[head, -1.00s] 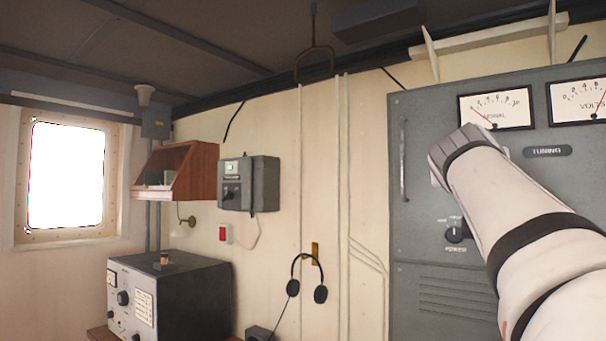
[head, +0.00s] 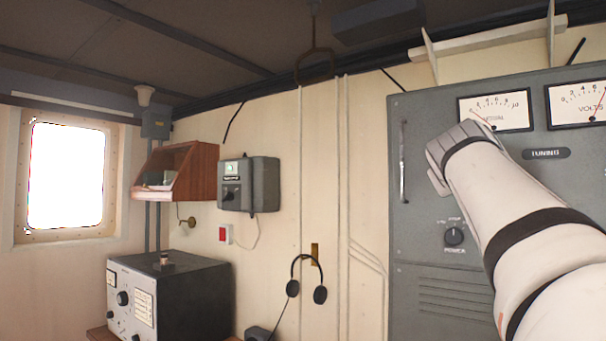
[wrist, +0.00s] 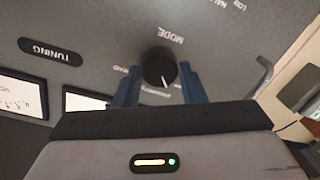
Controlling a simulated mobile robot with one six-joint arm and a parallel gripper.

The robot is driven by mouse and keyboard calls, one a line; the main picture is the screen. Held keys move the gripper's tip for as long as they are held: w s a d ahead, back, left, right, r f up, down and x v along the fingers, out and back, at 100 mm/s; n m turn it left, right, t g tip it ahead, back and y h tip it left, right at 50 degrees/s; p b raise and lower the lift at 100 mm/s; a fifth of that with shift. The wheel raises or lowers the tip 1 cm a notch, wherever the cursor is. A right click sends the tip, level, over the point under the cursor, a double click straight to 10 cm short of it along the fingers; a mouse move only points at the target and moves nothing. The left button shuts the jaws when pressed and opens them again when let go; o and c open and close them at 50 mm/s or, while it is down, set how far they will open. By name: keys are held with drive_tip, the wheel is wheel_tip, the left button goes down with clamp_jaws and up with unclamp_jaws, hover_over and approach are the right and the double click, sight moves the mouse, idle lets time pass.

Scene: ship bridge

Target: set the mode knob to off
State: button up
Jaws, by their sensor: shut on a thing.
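The mode knob (wrist: 160,68) is a round black knob with a white pointer line, on the grey radio panel (wrist: 95,45). The upside-down word MODE sits above it in the wrist view. The pointer aims toward the bottom of that picture, slightly right. Small position labels around it are partly hidden and I cannot read which is off. My gripper (wrist: 159,80) has its blue fingers on either side of the knob, shut on it. In the head view my gripper (head: 447,155) covers the knob, below the signal meter (head: 495,110).
Below is the power knob (head: 454,236). A vertical handle (head: 404,162) stands left of my gripper on the panel. The volts meter (head: 577,103) and tuning label (head: 546,153) are to the right. A headset (head: 306,278) hangs on the wall, left of the cabinet.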

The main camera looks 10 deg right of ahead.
drive_tip(key=shift+r+n, duration=0.25)
drive_tip(key=shift+n, duration=1.35)
drive_tip(key=o, duration=1)
drive_tip(key=shift+w+d+f, duration=0.1)
drive_tip(key=shift+w+d, duration=0.05)
drive_tip(key=shift+d, duration=0.05)
drive_tip(key=shift+c, duration=0.2)
drive_tip(key=shift+o, duration=0.2)
drive_tip(key=shift+a, duration=0.1)
drive_tip(key=shift+f, duration=0.1)
drive_tip(key=b+v, duration=0.2)
drive_tip(key=v, duration=0.6)
